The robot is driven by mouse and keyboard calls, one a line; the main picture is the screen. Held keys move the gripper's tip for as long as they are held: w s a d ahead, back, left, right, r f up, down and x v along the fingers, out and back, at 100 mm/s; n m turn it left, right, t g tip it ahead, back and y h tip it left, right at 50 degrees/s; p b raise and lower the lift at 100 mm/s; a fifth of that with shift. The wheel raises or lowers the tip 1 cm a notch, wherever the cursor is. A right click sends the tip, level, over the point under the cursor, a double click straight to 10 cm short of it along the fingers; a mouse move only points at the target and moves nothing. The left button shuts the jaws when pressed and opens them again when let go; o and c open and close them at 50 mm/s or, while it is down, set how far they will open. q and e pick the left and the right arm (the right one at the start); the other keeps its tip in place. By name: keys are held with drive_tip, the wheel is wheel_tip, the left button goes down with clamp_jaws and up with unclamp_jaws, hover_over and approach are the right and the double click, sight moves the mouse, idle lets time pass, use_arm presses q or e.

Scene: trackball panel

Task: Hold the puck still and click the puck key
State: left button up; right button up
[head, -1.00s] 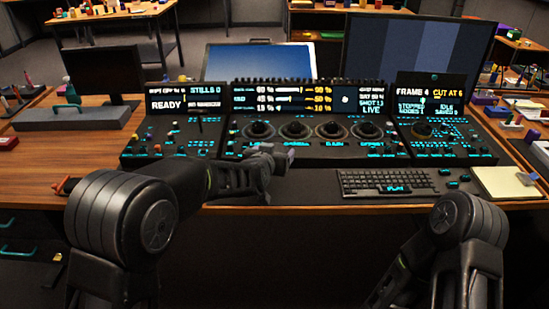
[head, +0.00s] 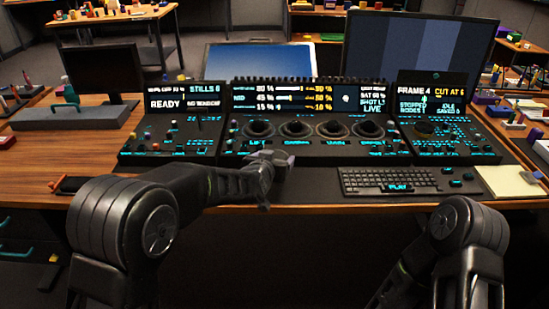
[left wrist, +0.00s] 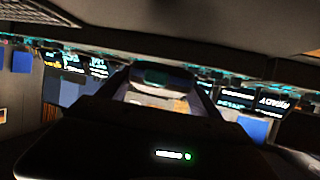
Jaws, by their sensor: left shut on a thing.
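My left gripper (head: 283,160) is over the front edge of the console, just left of the keyboard. In the left wrist view its two fingers stand on either side of a dark rounded thing (left wrist: 165,78), which looks like the puck, and the gripper is shut on it. In the head view the fingers hide the puck. The trackball panel (head: 312,151), with several dark round trackballs in a row, lies just behind the gripper. I cannot pick out the puck key among the small lit keys. My right gripper is out of view; only my right arm shows at lower right.
The keyboard (head: 398,182) lies right of the gripper, with a notepad (head: 507,181) farther right. Side panels (head: 172,138) and upright displays flank the trackballs. A grey case (head: 71,117) lies on the left. The wooden desk front (head: 230,209) is mostly clear.

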use_arm(q)
drive_tip(key=shift+f+b, duration=2.35)
drive_tip(key=shift+f, duration=0.8)
drive_tip(key=shift+f, duration=0.25)
drive_tip(key=o, duration=1.3)
drive_tip(key=shift+s, duration=0.1)
drive_tip(key=v, duration=1.2)
drive_tip(key=shift+f, duration=0.1)
